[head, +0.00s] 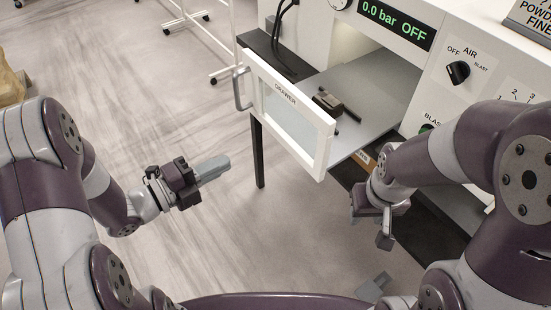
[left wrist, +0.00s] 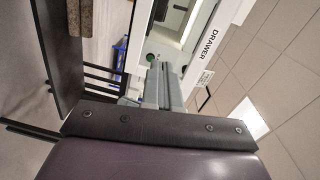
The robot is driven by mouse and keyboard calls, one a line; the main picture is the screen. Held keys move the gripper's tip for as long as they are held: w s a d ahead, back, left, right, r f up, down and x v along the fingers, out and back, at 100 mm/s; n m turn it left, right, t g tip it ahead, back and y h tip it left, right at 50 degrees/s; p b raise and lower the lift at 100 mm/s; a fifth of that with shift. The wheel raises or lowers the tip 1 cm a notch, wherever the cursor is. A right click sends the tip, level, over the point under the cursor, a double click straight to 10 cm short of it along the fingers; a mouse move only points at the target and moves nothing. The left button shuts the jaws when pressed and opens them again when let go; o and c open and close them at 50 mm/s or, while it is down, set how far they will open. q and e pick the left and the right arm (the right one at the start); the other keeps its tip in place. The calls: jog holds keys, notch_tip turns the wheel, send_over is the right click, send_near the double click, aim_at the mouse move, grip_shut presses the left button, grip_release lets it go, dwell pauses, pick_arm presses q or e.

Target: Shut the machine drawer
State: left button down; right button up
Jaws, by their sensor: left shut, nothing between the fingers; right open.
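The machine drawer (head: 322,137) is pulled out of the white machine. Its white front frame, marked DRAWER, has a window and a grey handle (head: 241,88) at its left end. A small dark object (head: 327,101) lies on the grey drawer floor. The DRAWER lettering also shows in the left wrist view (left wrist: 208,42). My left gripper (head: 222,166) is shut and empty, to the left of the drawer front and apart from it. It also shows in the left wrist view (left wrist: 166,70). My right gripper (head: 372,226) is open, below and right of the drawer front.
The machine (head: 455,60) has a display reading 0.0 bar OFF and an AIR knob (head: 458,73). A dark table (head: 262,45) with dark legs carries it. A white wheeled rack stands at the back.

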pick_arm(q)
jog(key=w+d+r+m, duration=0.1)
jog(key=w+m, duration=0.1)
jog(key=p, duration=0.4)
send_near(286, 125)
jog(key=shift+h, duration=0.4)
jog(key=x, duration=0.6)
jog(key=shift+f, duration=0.1)
jog(key=shift+w+d, duration=0.15)
jog(key=shift+d, duration=0.15)
jog(key=shift+w+f, duration=0.1)
pick_arm(e)
jog(key=r, duration=0.2)
jog(key=w+r, duration=0.1)
jog(key=r, duration=0.1)
jog(key=shift+d+r, duration=0.1)
jog(key=shift+r, duration=0.05)
pick_arm(q)
jog(key=shift+d, duration=0.1)
pick_arm(e)
jog(key=shift+s, duration=0.1)
